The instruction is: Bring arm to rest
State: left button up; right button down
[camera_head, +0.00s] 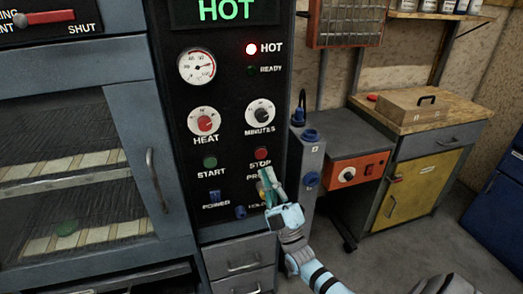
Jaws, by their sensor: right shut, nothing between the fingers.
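My right gripper (268,184) is in front of the lower right part of the black control panel (226,120), just below the red stop button (261,153). It is shut and empty. I cannot tell whether its tips touch the panel. My right arm comes up from the bottom right of the view. The gripper hides part of the lettering under the stop button. My left gripper is not in the view.
A grey cabinet with glass windows (75,140) stands at left, with a vertical handle (157,180). Drawers (240,257) are below the panel. A wooden-topped bench (428,110) with a yellow door (412,187) stands at right. Grey floor (405,250) is open in front of it.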

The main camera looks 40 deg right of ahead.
jog(key=shift+y, duration=0.3)
dwell(0.5)
jog(key=s+a+f+m+g+y, duration=0.1)
jog(key=a+f+m+g+y, duration=0.1)
jog(key=a+f+g, duration=0.5)
jog(key=s+a+f+m+g+y, duration=0.15)
jog(key=a+f+g, duration=0.3)
jog(key=f, duration=0.55)
jog(key=s+f+m+g, duration=0.2)
jog(key=s+g, duration=0.2)
jog(key=s, duration=0.3)
jog(key=s+f+m+g+h, duration=0.1)
jog(key=s+f+m+g, duration=0.15)
jog(key=s, duration=0.55)
jog(key=s+f+m+g, duration=0.1)
jog(key=s+f+g, duration=0.1)
jog(key=s+g, duration=0.35)
jog(key=s+d+f+m+p, duration=0.1)
jog(key=s+f, duration=0.1)
jog(key=f, duration=0.6)
jog(key=s+d+f+p, duration=0.1)
jog(key=s+f+p, duration=0.1)
jog(key=f, duration=0.6)
jog(key=s+f+g+p, duration=0.2)
jog(key=s+f, duration=0.9)
jog(key=s, duration=0.3)
jog(key=shift+s+d, duration=0.35)
jog(key=shift+d, duration=0.05)
